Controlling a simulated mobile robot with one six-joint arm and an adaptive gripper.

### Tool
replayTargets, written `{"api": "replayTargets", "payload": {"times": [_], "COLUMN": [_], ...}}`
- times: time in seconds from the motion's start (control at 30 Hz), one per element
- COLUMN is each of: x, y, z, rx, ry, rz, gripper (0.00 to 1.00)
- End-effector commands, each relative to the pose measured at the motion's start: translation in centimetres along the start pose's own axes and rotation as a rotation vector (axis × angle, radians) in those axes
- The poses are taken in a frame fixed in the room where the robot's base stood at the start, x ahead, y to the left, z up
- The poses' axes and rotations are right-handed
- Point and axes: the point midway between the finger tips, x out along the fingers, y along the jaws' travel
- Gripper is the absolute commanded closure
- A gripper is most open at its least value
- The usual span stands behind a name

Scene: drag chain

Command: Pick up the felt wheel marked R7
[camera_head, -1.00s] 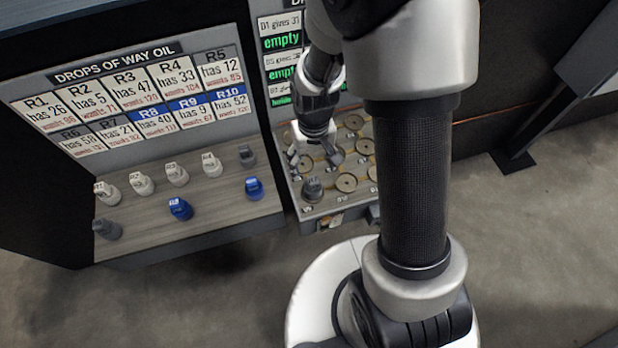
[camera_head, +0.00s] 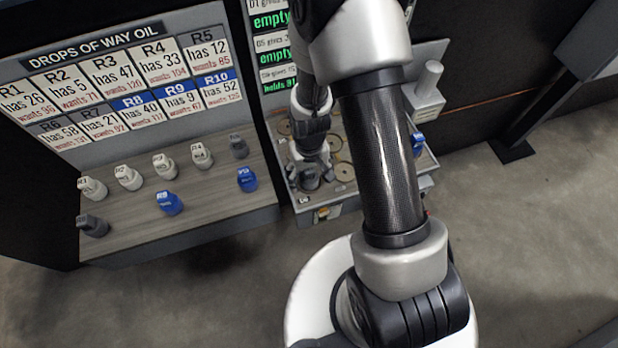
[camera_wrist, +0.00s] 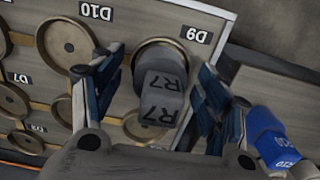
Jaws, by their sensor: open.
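The grey felt wheel marked R7 (camera_wrist: 162,85) sits upright in a round recess beside the label D9 in the wrist view. My gripper (camera_wrist: 157,82) is open, with one finger on each side of R7. I cannot tell whether either finger touches it. In the head view my gripper (camera_head: 309,168) is low over the near left corner of the tray (camera_head: 322,212) of round recesses, and it partly hides R7 there.
A blue wheel marked R10 (camera_wrist: 272,138) stands close to one finger. Left of the tray, a wooden shelf (camera_head: 140,228) holds several white, grey and blue wheels under the oil sign (camera_head: 110,48). Another blue wheel (camera_head: 416,142) stands right of my arm.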

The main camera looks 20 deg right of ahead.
Motion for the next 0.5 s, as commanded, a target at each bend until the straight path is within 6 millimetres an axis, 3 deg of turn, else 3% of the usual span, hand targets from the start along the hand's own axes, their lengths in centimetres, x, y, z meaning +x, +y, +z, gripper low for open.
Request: {"api": "replayTargets", "payload": {"times": [0.2, 0.5], "x": [0.1, 0.09], "y": [-0.02, -0.02], "z": [-0.07, -0.06], "rx": [0.0, 0.0], "ry": [0.002, 0.002], "rz": [0.0, 0.0], "gripper": [0.32, 0.51]}}
